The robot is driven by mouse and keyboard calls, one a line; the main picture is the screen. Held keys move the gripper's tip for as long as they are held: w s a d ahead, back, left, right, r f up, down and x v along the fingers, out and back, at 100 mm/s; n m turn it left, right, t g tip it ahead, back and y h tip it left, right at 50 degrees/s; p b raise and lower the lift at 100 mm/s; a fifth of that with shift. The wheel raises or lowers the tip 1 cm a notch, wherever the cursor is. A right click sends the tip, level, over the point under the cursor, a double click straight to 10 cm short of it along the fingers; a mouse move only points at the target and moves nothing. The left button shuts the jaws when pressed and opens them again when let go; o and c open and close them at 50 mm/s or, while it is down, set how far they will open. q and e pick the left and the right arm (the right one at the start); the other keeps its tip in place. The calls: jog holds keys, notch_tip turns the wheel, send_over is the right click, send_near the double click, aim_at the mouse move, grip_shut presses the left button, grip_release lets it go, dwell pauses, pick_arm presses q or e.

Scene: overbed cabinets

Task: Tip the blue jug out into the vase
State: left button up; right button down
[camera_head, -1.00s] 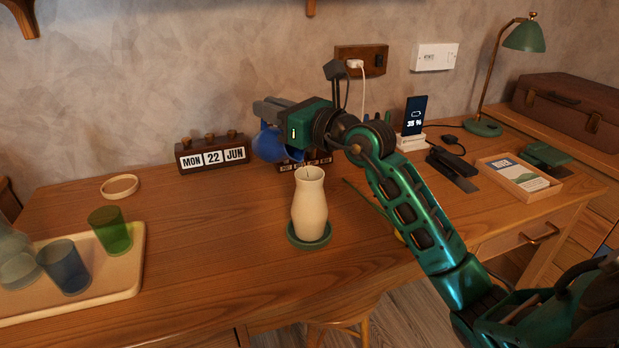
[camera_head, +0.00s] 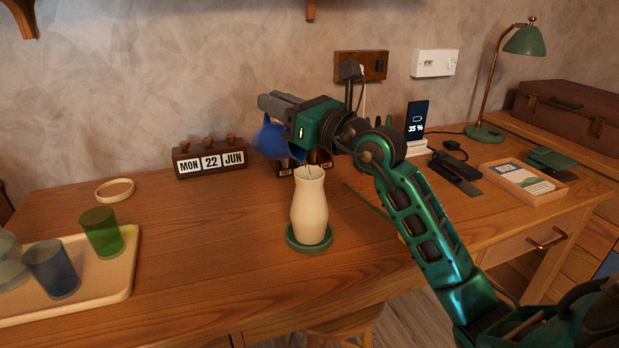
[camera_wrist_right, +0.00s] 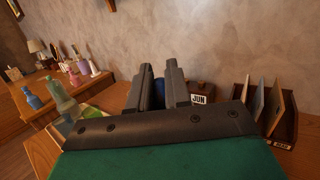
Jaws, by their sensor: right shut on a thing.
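The cream vase (camera_head: 310,207) stands upright on a round green saucer (camera_head: 296,240) in the middle of the desk. My right gripper (camera_head: 277,104) is shut on the blue jug (camera_head: 269,141) and holds it above the desk, behind and to the left of the vase's mouth in the head view. My left gripper is not in view.
A tray (camera_head: 126,275) with a green glass (camera_head: 102,232) and a blue glass (camera_head: 52,269) is at left. A lamp (camera_head: 524,42), phone (camera_head: 416,119) and box (camera_head: 524,182) are at right.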

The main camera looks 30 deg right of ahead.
jog(key=shift+s+d+r+b, duration=0.1)
jog(key=shift+s+b, duration=0.1)
jog(key=shift+b, duration=0.25)
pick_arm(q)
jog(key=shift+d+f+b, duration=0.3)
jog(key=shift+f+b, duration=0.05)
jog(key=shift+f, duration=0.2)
pick_arm(e)
jog(key=shift+s, duration=0.15)
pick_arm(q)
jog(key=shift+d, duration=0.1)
pick_arm(e)
jog(key=shift+s+t, duration=0.1)
jog(key=shift+t, duration=0.2)
pick_arm(q)
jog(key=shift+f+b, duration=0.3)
jog(key=shift+b, duration=0.2)
pick_arm(e)
jog(key=shift+s+d+r, duration=0.1)
jog(key=shift+r, duration=0.05)
pick_arm(q)
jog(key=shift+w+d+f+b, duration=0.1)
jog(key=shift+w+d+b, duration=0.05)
jog(key=shift+b, duration=0.35)
pick_arm(e)
jog(key=shift+s+r+t+y, duration=0.1)
jog(key=shift+s+t+y, duration=0.1)
jog(key=shift+t+y, duration=0.15)
